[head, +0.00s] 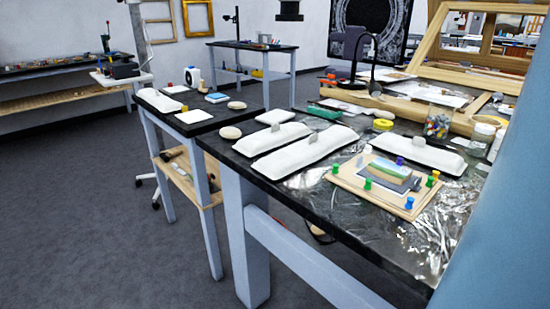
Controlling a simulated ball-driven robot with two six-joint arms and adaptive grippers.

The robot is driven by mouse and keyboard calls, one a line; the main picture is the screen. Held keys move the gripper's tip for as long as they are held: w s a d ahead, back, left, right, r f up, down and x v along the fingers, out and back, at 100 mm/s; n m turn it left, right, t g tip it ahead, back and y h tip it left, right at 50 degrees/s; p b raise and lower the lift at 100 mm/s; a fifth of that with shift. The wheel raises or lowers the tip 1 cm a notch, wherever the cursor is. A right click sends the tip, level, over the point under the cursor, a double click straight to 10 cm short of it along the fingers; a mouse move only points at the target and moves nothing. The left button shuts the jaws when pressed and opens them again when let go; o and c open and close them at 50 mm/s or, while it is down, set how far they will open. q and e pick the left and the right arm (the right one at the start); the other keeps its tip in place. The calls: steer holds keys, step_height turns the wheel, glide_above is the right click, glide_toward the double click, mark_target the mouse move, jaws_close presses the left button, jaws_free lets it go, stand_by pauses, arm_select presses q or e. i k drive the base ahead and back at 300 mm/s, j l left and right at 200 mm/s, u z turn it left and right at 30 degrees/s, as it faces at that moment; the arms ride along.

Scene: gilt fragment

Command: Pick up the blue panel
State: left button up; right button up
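A small flat blue panel (216,97) lies on the dark top of the smaller table (240,113), left of centre in the head view. A wooden board (347,180) on the nearer table carries a small painted panel (390,170) with green and blue-grey bands, with several coloured pins around it. I cannot tell for sure which panel the task means; the flat one is the plainer blue. Neither gripper shows in the head view, and nothing is touching either panel.
White padded rests (305,151) lie on the near table (290,187), which has crinkled foil. A glass jar (437,124) and wooden frames (480,55) stand behind. Round discs (237,105) lie near the blue panel. Grey floor (80,200) is open at left; the lower right is blocked.

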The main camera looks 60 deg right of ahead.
mark_target(386, 170)
steer(key=z, duration=0.4)
steer(key=l+z, duration=0.1)
steer(key=z, duration=1.15)
steer(key=i+z, duration=0.1)
steer(key=z, duration=0.75)
steer(key=j+z, duration=0.35)
steer(key=j, duration=1.05)
